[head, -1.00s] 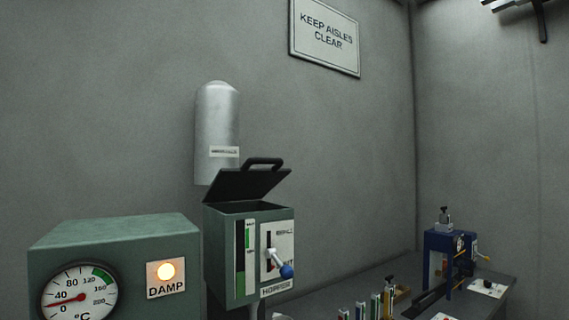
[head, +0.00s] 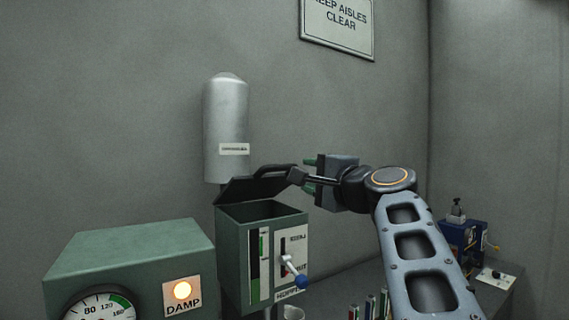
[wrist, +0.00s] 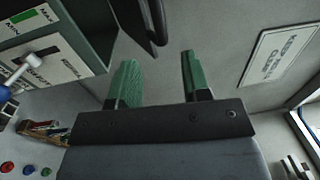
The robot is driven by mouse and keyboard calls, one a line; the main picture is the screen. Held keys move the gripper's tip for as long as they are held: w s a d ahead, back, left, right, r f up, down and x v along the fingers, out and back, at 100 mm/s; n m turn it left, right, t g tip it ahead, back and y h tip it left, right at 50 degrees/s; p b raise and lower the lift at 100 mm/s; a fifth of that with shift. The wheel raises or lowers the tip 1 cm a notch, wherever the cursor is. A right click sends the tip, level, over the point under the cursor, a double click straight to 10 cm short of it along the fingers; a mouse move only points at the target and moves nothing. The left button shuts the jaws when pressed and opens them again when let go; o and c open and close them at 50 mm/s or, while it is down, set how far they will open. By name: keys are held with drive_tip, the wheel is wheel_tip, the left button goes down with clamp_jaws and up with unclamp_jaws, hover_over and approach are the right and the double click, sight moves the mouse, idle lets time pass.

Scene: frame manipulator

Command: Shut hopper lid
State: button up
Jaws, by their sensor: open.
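The hopper (head: 233,250) is a green box with an open top. Its black lid (head: 250,188) is raised and tilted up above the opening, with a dark handle (head: 270,168) on its upper side. My gripper (head: 308,176) is at the right of the lid, near the handle end. Its green fingers are apart and empty. In the wrist view, the fingers of my gripper (wrist: 160,76) are spread, and the dark handle (wrist: 158,22) lies ahead, between their lines. The hopper (wrist: 97,35) is at upper left there. I cannot tell whether a finger touches the handle.
A blue-knobbed lever (head: 300,281) sticks out from the hopper's front. A green gauge box with a lit DAMP lamp (head: 182,290) stands at left. A grey cylinder (head: 226,130) is on the wall behind. A blue device (head: 462,236) stands at right on the bench.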

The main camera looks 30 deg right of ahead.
sight(287, 168)
drive_tip(key=w+p, duration=0.1)
drive_tip(key=w, duration=0.2)
drive_tip(key=w+p, duration=0.1)
drive_tip(key=w, duration=0.3)
drive_tip(key=w+a+p, duration=0.1)
drive_tip(key=w, duration=0.2)
drive_tip(key=shift+w+a+r+p, duration=0.1)
drive_tip(key=shift+w+r+p, duration=0.15)
drive_tip(key=shift+r+p, duration=0.1)
clamp_jaws()
